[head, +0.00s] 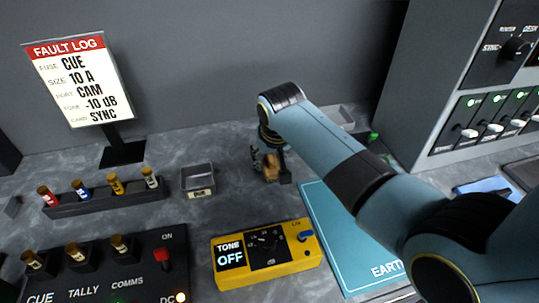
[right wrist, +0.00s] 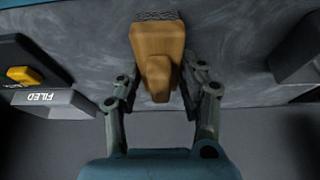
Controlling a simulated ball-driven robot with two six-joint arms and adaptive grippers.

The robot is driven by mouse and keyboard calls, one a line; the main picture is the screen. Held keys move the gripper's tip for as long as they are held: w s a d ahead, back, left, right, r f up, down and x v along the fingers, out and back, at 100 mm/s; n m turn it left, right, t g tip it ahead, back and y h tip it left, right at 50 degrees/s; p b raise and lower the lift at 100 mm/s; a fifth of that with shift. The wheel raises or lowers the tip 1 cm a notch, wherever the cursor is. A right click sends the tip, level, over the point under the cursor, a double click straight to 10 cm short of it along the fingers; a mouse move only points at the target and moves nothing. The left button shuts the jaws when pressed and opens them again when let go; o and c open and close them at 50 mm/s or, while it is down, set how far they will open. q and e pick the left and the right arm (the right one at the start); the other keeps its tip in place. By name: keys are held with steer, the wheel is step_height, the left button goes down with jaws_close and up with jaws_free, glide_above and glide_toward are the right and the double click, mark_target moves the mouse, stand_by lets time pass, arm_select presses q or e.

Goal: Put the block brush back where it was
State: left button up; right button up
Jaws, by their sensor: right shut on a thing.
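The block brush (right wrist: 157,50) has a tan wooden body and grey bristles. In the right wrist view it lies between the two fingers of my right gripper (right wrist: 160,78), its bristle end away from the palm. In the head view my right gripper (head: 272,168) points down over the grey worktop, behind the yellow tone box. Only a brown bit of the brush (head: 270,161) shows there, mostly hidden by the fingers. I cannot tell whether the brush touches the worktop. My left gripper is in no view.
A small grey bin (head: 198,181) stands left of the gripper. The yellow tone box (head: 265,255) and blue-green mat (head: 350,240) are in front. A fuse rack (head: 100,198), switch panel (head: 100,270) and fault log sign (head: 78,80) stand left. A grey cabinet (head: 425,90) rises at right.

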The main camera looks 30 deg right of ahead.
steer(key=shift+f, duration=0.1)
steer(key=o, duration=1.1)
steer(key=v, duration=1.2)
steer(key=shift+p, duration=0.4)
